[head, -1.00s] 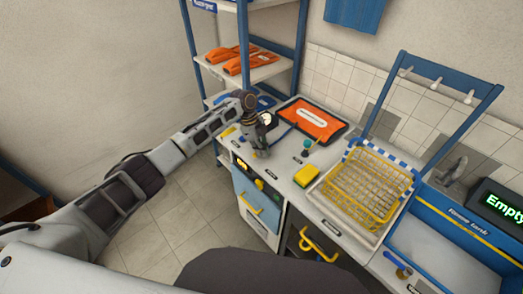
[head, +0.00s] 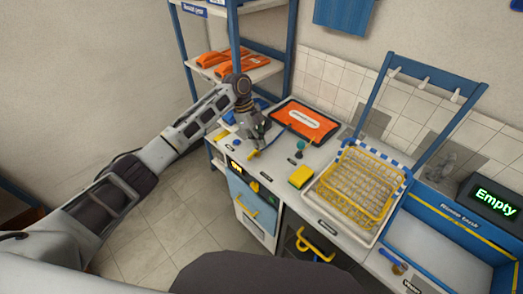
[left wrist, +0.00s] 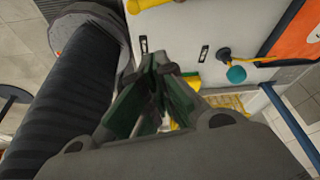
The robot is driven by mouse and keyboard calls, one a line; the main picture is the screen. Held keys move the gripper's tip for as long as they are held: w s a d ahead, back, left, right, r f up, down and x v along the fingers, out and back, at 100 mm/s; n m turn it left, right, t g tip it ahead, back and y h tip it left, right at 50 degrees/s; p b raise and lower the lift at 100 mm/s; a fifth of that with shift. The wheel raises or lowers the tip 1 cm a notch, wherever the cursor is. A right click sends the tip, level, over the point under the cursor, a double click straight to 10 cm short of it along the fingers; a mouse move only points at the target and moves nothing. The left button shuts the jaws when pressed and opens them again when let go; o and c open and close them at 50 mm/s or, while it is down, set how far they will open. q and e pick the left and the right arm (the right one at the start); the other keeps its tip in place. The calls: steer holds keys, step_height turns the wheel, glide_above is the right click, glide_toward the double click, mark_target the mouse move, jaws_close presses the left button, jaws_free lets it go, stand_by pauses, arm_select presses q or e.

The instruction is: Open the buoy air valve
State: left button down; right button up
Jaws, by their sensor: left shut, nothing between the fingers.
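My left gripper (head: 254,149) is shut and empty, pointing down low over the counter. Its closed fingers (left wrist: 160,62) fill the middle of the left wrist view. A small yellow part (head: 252,154) shows at the fingertips in the head view; I cannot tell whether they touch. A teal knob (head: 300,146) stands on the counter to the right of the gripper; in the left wrist view it (left wrist: 236,74) sits beside a yellow hose (left wrist: 255,60). I cannot tell for sure which part is the buoy air valve. My right gripper is not in view.
An orange panel (head: 305,122) lies behind the gripper. A yellow sponge (head: 300,177) and a yellow wire basket (head: 357,186) are to the right. A blue-framed shelf (head: 237,50) rises behind my arm. A blue-edged tank (head: 440,207) is at far right beside an "Empty" display (head: 494,197).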

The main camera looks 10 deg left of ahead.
arm_select(q)
steer(key=shift+v, duration=1.35)
